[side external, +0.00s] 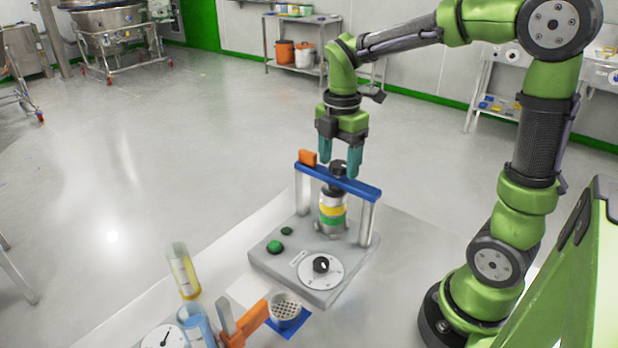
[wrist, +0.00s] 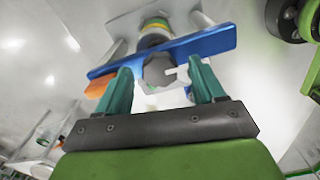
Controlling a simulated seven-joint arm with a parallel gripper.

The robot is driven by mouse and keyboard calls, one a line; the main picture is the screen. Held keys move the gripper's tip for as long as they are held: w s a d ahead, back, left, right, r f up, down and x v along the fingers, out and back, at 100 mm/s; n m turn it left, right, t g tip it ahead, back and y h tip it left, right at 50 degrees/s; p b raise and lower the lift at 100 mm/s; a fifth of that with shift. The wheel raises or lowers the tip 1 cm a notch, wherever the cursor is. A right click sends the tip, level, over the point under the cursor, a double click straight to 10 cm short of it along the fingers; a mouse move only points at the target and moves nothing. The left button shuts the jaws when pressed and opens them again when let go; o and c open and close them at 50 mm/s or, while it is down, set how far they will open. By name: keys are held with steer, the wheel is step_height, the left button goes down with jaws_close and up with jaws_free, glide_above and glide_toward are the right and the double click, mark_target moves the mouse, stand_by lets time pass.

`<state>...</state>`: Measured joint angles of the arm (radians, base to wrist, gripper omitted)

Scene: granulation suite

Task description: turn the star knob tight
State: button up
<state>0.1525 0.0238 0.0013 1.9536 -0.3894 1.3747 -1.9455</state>
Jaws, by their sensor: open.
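The dark star knob (side external: 338,168) sits on top of the blue crossbar (side external: 362,189) of a grey clamp stand. In the wrist view the knob (wrist: 159,70) shows as a grey many-sided cap in front of the blue bar (wrist: 215,42). My gripper (side external: 340,172) points down over the bar, with its teal fingers apart on either side of the knob. In the wrist view the fingers of my gripper (wrist: 160,78) are spread, with the knob between them and a visible gap at the sides. A banded yellow and green jar (side external: 332,208) stands under the bar.
The grey base (side external: 290,262) carries a dial (side external: 321,266) and green buttons (side external: 274,246). An orange block (side external: 307,157) sits at the bar's left end. Cylinders (side external: 184,272), an orange-handled part (side external: 245,325) and a perforated cup (side external: 285,309) stand in front.

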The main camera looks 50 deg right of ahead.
steer(key=c, duration=1.1)
steer(key=shift+o, duration=0.2)
